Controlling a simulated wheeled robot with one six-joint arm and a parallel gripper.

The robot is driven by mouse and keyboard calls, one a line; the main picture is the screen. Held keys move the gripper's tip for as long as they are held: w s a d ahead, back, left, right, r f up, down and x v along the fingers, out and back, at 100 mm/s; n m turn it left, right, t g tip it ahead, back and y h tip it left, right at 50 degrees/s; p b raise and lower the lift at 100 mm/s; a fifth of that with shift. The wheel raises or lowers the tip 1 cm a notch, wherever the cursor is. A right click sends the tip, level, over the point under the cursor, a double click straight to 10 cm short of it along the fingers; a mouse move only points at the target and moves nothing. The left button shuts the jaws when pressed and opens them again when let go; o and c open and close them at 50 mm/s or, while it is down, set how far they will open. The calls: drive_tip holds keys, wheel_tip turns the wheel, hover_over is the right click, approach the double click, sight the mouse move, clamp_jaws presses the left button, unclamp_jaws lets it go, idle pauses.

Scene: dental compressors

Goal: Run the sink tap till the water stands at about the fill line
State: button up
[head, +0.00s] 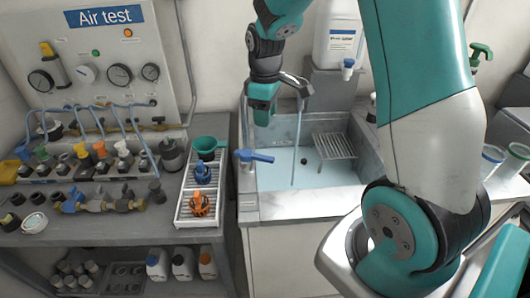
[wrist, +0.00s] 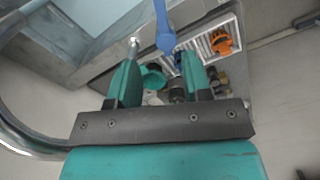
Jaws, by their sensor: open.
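The sink (head: 350,192) has pale blue water (head: 275,180) in its basin. A thin stream (head: 297,150) falls into it from the curved metal spout (head: 298,82). In the wrist view the blue lever (wrist: 164,28) shows beyond and between my open fingers (wrist: 160,58). I cannot make out a fill line on the basin wall.
A wire rack (head: 333,146) and a dark round drain piece (head: 304,161) are in the basin. A white jug (head: 336,35) stands behind the sink.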

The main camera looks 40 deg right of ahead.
sight(265, 157)
wheel_tip(265, 157, down, 14)
drive_tip(key=shift+r+p, duration=0.25)
drive_tip(key=shift+p, duration=0.6)
clamp_jaws()
